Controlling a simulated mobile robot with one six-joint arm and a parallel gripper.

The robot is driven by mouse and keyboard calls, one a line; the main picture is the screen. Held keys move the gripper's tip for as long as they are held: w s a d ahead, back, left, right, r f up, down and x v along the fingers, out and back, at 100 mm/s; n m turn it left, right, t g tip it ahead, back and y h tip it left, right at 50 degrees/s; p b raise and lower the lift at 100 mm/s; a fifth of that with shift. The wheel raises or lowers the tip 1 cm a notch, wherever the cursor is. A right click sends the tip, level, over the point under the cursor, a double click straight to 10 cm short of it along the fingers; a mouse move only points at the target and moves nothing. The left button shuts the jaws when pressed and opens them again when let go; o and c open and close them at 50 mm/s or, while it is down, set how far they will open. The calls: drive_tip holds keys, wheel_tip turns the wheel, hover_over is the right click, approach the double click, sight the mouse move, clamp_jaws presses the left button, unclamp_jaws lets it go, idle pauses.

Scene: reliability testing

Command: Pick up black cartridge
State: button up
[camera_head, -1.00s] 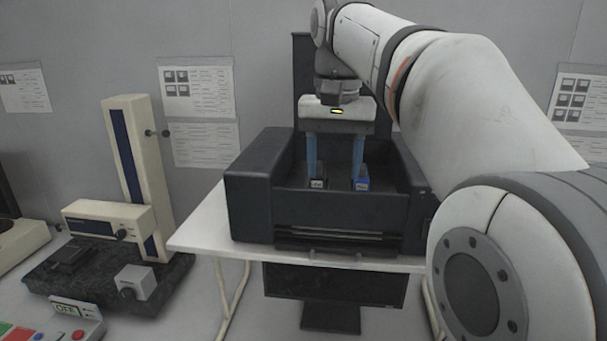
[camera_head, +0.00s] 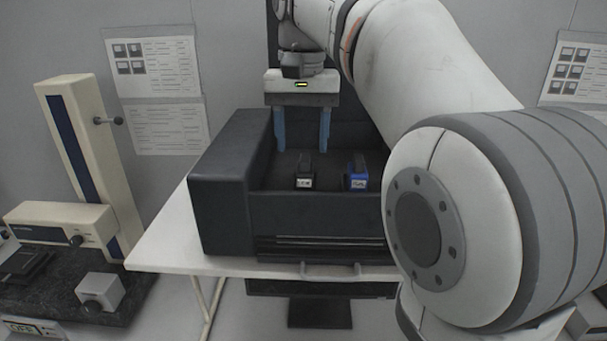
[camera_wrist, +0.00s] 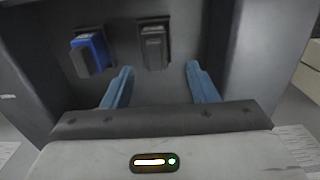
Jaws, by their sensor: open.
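The black cartridge (camera_head: 305,172) stands in the open dark printer (camera_head: 225,195), left of a blue cartridge (camera_head: 356,174). My gripper (camera_head: 302,148) is open and empty above and behind the black cartridge, its two blue fingers pointing down into the printer. In the wrist view the black cartridge (camera_wrist: 154,47) lies ahead of the gap between the fingertips (camera_wrist: 160,75), roughly centred between them. The blue cartridge (camera_wrist: 91,54) is in the wrist view too, left of the black one and beyond the left finger. The fingers appear to touch neither cartridge.
The printer's side walls and front wall enclose the cartridges. It stands on a white table (camera_head: 160,235). A cream measuring stand (camera_head: 92,150) is at the left. My arm covers the printer's right side in the head view.

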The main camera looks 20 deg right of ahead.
sight(305, 156)
drive_tip(key=f, duration=0.1)
drive_tip(key=s+f, duration=0.1)
drive_tip(key=f, duration=0.1)
drive_tip(key=shift+d+f, duration=0.15)
drive_tip(key=shift+f, duration=0.05)
drive_tip(key=shift+w+f, duration=0.2)
drive_tip(key=shift+f, duration=0.35)
drive_tip(key=shift+s, duration=0.1)
drive_tip(key=shift+c, duration=0.4)
drive_tip(key=c, duration=1)
drive_tip(key=shift+r, duration=0.15)
